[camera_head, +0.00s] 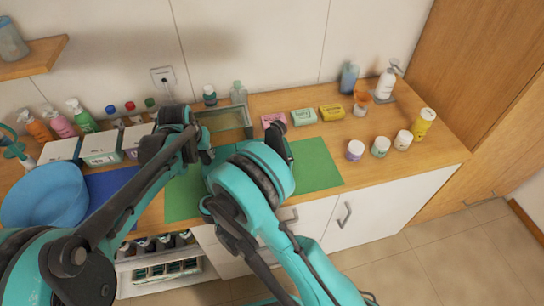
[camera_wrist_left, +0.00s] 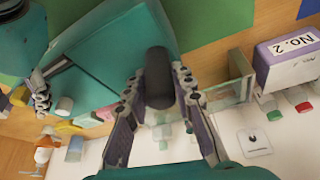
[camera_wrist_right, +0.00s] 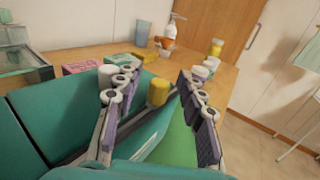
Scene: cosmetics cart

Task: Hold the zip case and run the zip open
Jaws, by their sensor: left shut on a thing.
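The teal zip case (camera_wrist_right: 45,115) fills the left of the right wrist view, with a dark seam along it. It also shows in the left wrist view (camera_wrist_left: 115,55); in the head view my right arm mostly hides it. My left gripper (camera_wrist_left: 158,82) is shut on a dark rounded tab (camera_wrist_left: 159,72) at the case's end. My right gripper (camera_wrist_right: 158,75) has its fingers apart, at the case's other end. A yellow cylindrical pull (camera_wrist_right: 157,92) shows between those fingers with gaps at both sides. How far the zip is open cannot be told.
The case is over a green mat (camera_head: 318,165) on the wooden counter. A glass box (camera_head: 225,120) and soap boxes (camera_head: 303,117) stand behind. A blue bowl (camera_head: 45,195) is at the left. Jars (camera_head: 380,147) and a yellow bottle (camera_head: 423,124) stand at the right.

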